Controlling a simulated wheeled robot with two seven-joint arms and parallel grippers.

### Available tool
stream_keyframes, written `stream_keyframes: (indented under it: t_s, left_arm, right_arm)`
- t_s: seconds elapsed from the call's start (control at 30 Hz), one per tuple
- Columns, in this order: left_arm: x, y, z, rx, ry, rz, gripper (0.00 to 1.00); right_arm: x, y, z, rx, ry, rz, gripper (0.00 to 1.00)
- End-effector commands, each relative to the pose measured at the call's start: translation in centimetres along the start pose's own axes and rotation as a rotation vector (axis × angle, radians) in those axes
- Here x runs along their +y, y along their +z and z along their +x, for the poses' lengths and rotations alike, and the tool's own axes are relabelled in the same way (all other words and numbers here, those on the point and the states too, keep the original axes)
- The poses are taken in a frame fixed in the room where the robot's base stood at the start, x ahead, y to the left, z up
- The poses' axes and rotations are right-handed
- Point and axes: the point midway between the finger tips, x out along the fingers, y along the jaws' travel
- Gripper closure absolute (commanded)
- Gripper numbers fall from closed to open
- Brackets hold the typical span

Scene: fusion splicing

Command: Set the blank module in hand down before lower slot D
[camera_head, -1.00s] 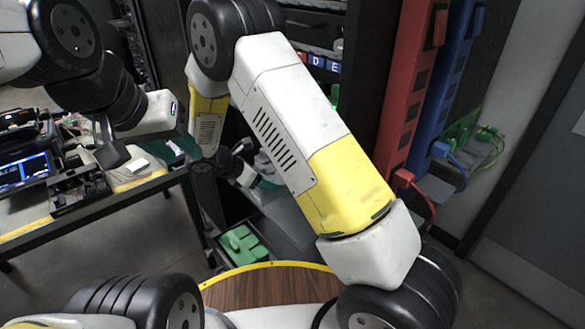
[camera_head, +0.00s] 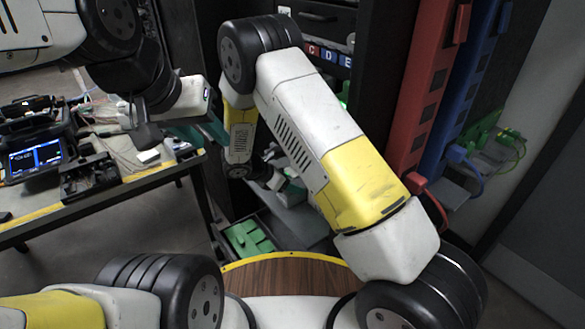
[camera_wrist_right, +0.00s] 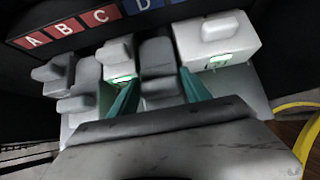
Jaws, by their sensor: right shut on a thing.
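In the right wrist view, the teal fingers of my right gripper (camera_wrist_right: 158,92) are shut on a dark grey blank module (camera_wrist_right: 158,75). The module sits below the blue label D (camera_wrist_right: 145,5), between two lighter modules; contact with the surface under it cannot be told. In the head view, my right gripper (camera_head: 285,188) is small and partly hidden by my own arm, low in the rack. My left gripper (camera_head: 200,132) is by the workbench's right end, and its finger gap is not clear. The head view also shows label D (camera_head: 327,56), between C and E.
Light modules with green tags stand left (camera_wrist_right: 118,62) and right (camera_wrist_right: 215,40) of the held one. More grey modules (camera_wrist_right: 60,72) lie further left. A green-filled tray (camera_head: 248,239) is on the floor. The workbench (camera_head: 110,188) carries a splicer (camera_head: 38,150). Red and blue columns (camera_head: 425,95) stand right.

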Motion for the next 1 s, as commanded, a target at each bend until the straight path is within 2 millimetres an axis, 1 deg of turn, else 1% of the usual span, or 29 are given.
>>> stream_keyframes:
  t_s: [0.07,0.4,0.43,0.5,0.53,0.87,0.97,1.0]
  left_arm:
    - [0.0,0.0,0.0,0.000,0.000,0.000,0.65]
    - [0.0,0.0,0.0,0.000,0.000,0.000,0.65]
    - [0.0,0.0,0.0,0.000,0.000,0.000,0.65]
    - [0.0,0.0,0.0,0.000,0.000,0.000,0.65]
    - [0.0,0.0,0.0,0.000,0.000,0.000,0.65]
    - [0.0,0.0,0.0,0.000,0.000,0.000,0.65]
    - [0.0,0.0,0.0,0.000,0.000,0.000,0.65]
    - [0.0,0.0,0.0,0.000,0.000,0.000,0.65]
  right_arm:
    - [0.0,-0.3,0.5,-0.001,0.002,-0.001,0.89]
    - [0.0,-0.5,0.7,-0.001,0.003,-0.001,0.89]
    - [0.0,-0.5,0.6,0.000,0.003,-0.001,0.38]
    - [0.0,-0.5,0.6,0.000,0.003,-0.001,0.25]
    - [0.0,-0.5,0.6,0.000,0.003,-0.001,0.23]
    - [0.1,-0.3,0.5,0.000,0.004,-0.001,0.23]
    - [0.1,-0.2,-0.4,0.000,0.006,-0.001,0.23]
    - [0.2,-0.2,-1.0,0.000,0.007,-0.001,0.23]
